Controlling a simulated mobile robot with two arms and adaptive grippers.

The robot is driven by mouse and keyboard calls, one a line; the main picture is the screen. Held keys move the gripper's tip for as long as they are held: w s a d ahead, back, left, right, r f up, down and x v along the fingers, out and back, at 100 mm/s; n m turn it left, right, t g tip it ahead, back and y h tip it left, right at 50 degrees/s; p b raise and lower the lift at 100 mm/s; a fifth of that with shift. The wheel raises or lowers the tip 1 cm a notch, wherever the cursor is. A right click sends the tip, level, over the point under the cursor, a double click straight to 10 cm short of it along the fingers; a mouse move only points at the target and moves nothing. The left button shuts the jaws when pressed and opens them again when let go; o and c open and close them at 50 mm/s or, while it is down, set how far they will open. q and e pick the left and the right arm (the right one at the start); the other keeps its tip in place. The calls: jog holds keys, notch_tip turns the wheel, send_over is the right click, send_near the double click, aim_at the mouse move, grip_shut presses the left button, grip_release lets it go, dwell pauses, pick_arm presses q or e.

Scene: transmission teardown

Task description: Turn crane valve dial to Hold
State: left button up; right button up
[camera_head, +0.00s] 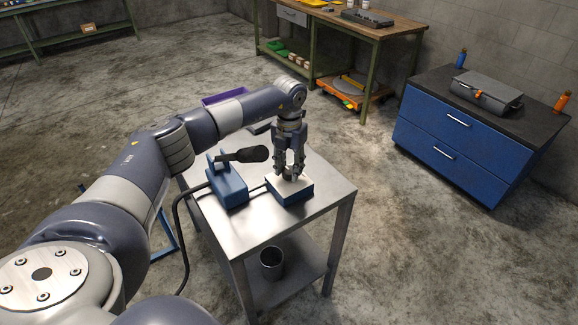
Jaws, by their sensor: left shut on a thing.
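A small blue box with a pale top, the crane valve block (291,193), sits on the metal cart near its right side. My left gripper (289,174) points straight down over the pale top and is shut on the dial there. The dial is mostly hidden between the fingers, so its setting cannot be read. A blue pump unit (228,186) with a black-gripped lever stands on the cart just left of the valve block. My right gripper is not in view.
The metal cart (318,205) has a lower shelf holding a metal cup (272,263). A black hose (177,225) hangs over its left edge. A blue drawer cabinet (445,150) stands right, and a wooden workbench (385,32) behind. Open concrete floor lies between.

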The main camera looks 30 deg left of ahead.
aim_at(289, 170)
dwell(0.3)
pick_arm(q)
jog(key=o, duration=1.1)
jog(key=shift+c, duration=0.2)
notch_tip(289, 170, up, 12)
jog(key=shift+r, duration=0.1)
